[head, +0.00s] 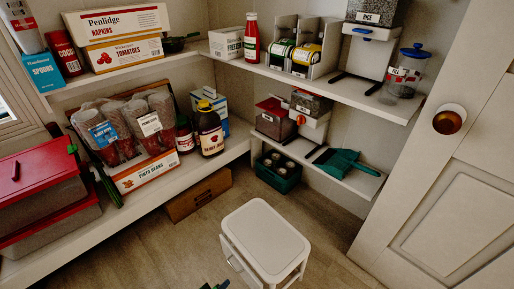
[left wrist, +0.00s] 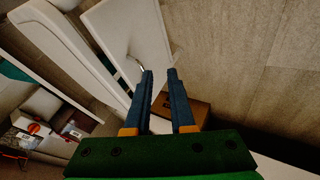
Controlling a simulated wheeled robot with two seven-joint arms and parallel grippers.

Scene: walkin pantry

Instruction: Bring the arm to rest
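My left gripper (left wrist: 160,72) shows in the left wrist view with its two blue fingers apart and nothing between them. Only a small dark and green bit of it (head: 216,285) shows at the bottom edge of the head view, beside the lower left of the white step stool (head: 266,232). In the left wrist view the stool (left wrist: 122,35) lies beyond and left of the fingertips; I cannot tell the exact gap. My right gripper is in neither view.
Stocked shelves line the left and back walls. A cardboard box (head: 198,195) and a dark green crate (head: 278,174) sit low beneath them. A white door (head: 450,190) with a brass knob (head: 449,120) stands at right. Wooden floor (head: 325,250) is bare around the stool.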

